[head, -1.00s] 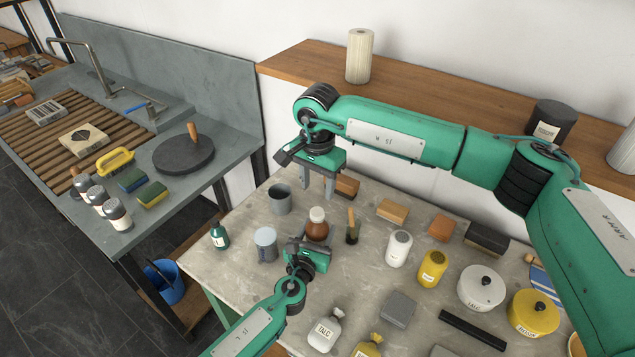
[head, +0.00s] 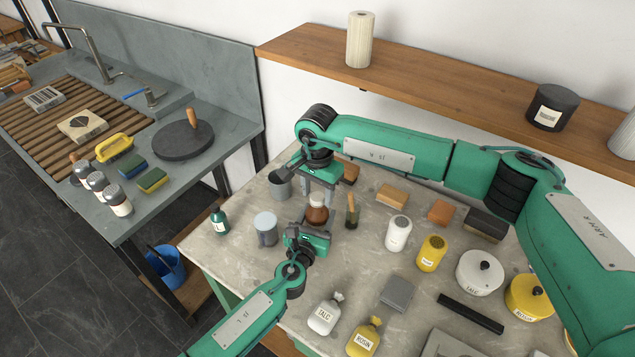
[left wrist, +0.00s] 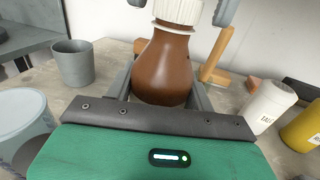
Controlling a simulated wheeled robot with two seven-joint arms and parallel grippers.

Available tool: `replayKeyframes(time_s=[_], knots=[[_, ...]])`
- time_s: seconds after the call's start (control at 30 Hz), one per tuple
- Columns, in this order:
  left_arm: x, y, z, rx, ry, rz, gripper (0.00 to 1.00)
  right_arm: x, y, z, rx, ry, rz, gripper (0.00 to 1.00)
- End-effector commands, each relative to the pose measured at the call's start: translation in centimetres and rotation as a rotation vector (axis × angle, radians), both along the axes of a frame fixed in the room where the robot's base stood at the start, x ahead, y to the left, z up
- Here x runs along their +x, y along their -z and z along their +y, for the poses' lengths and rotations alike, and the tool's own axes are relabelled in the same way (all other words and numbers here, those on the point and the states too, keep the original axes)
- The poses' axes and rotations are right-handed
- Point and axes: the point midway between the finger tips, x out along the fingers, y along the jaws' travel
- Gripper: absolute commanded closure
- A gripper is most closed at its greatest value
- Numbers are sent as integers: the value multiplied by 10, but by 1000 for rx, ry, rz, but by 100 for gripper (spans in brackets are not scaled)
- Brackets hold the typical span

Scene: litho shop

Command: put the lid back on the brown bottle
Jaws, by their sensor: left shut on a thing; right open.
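The brown bottle (head: 317,214) stands upright on the grey stone-topped table, and its round body fills the middle of the left wrist view (left wrist: 164,68). A white ribbed lid (left wrist: 178,11) sits on its neck, its top cut off by the frame edge. My left gripper (head: 312,227) is shut on the bottle's body, one finger on each side. My right gripper (head: 319,192) points down over the bottle, open. Its fingertips flank the lid with visible gaps in the left wrist view.
A grey cup (head: 280,185), a lidded grey container (head: 266,229) and a green bottle (head: 219,222) stand left of the bottle. A wooden-handled tool (head: 351,212) stands close on its right. A white jar (head: 397,234) and yellow jar (head: 431,253) are farther right.

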Motion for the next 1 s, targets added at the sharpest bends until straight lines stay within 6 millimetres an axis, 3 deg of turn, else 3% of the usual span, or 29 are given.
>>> replayKeyframes(time_s=[0.3,0.53,0.77,1.0], knots=[[0,1,0,0,-1,1,100,0,2,0,0,0,0,53],[0,1,0,0,-1,1,100,0,2,0,0,0,0,97],[0,1,1,0,-1,1,100,0,2,0,-1,32,1,97],[0,1,1,-1,-1,1,100,0,2,0,-1,359,0,97]])
